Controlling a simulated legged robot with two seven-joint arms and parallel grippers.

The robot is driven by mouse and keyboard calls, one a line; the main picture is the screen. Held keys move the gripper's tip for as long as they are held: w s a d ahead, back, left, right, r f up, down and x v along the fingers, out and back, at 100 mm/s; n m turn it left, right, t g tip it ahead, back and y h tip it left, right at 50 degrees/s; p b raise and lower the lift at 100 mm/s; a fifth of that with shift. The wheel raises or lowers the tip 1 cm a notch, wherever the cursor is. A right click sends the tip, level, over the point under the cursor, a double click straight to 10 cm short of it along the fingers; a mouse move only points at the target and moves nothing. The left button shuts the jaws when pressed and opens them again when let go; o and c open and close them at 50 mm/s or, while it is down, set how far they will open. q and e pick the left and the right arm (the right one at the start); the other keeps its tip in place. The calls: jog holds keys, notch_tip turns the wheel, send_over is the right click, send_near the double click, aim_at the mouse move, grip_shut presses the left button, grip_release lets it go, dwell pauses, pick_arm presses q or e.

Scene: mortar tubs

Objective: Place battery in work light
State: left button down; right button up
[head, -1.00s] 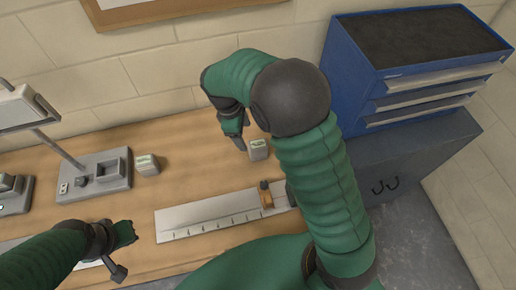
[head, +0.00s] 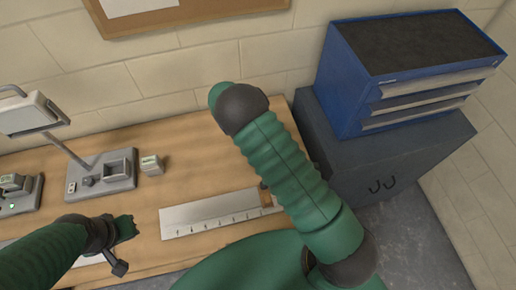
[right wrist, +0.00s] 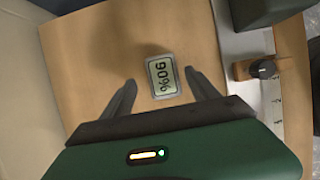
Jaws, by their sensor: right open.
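The work light has a grey base (head: 103,174) with an empty-looking square socket, a thin pole and a pale lamp head (head: 28,113) at the left of the head view. A small battery (head: 152,165) stands on the bench just right of the base. In the right wrist view, another battery (right wrist: 162,77), its display appearing to read 90%, lies between the spread fingers of my open right gripper (right wrist: 160,76); a grip is not visible. My arm hides that gripper and battery in the head view. My left gripper (head: 124,229) is over the front left bench; its jaws are unclear.
A charger (head: 18,195) with a battery and green light sits at the far left. A metal ruler plate (head: 212,218) lies at the front; its dark knob (right wrist: 262,69) shows in the wrist view. A blue drawer chest (head: 400,75) stands on a grey cabinet at right.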

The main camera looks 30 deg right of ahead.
jog(key=x, duration=0.1)
jog(key=p+x, duration=0.1)
jog(key=shift+s+f, duration=0.25)
jog(key=shift+s, duration=0.05)
jog(key=shift+w+d+f, duration=0.1)
jog(key=shift+f, duration=0.35)
grip_shut()
jog(key=shift+r, duration=0.1)
